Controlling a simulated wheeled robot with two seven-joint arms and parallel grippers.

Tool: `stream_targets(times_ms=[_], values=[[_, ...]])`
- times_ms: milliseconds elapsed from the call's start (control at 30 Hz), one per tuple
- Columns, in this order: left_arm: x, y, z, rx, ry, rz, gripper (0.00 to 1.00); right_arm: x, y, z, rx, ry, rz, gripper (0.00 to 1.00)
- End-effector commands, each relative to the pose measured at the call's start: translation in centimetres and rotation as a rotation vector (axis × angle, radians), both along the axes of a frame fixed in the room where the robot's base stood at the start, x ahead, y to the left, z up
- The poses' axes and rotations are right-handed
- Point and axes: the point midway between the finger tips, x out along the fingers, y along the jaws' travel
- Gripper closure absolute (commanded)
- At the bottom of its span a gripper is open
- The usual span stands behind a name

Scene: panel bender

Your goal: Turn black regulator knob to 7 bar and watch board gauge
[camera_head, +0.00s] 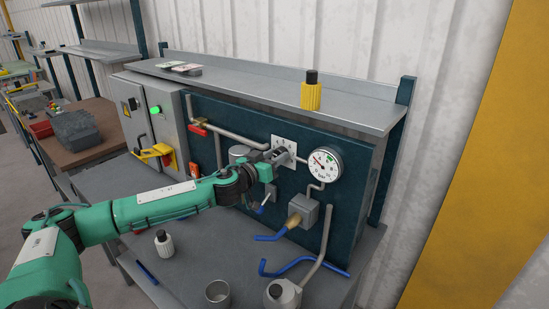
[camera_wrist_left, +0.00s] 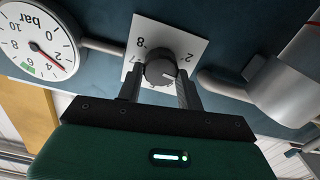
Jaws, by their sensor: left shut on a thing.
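The black regulator knob (camera_wrist_left: 160,70) sits on a white numbered plate (camera_wrist_left: 178,35) on the blue board. My left gripper (camera_wrist_left: 161,88) has its two fingers on either side of the knob, shut on it. A light mark on the knob points to the right in the left wrist view, near the plate's 2. In the head view the gripper (camera_head: 281,157) covers the knob, and the plate (camera_head: 284,143) shows behind it. The round board gauge (camera_head: 324,164) is just right of the plate. My right gripper is out of view.
A shelf with a yellow bottle (camera_head: 311,92) runs above the board. A red-handled valve pipe (camera_head: 199,130) and a grey cabinet (camera_head: 150,115) stand to the left. Below are a grey box (camera_head: 303,211), blue hoses (camera_head: 285,267), a white bottle (camera_head: 164,243) and a metal cup (camera_head: 217,293).

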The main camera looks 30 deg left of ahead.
Motion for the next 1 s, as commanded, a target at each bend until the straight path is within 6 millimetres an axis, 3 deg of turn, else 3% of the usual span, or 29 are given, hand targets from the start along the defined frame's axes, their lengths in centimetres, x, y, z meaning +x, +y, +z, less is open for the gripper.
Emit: stream_targets(times_ms=[1000], values=[[-0.02,-0.45,-0.09,0.923,-0.072,-0.001,0.86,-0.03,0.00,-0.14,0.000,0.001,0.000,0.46]])
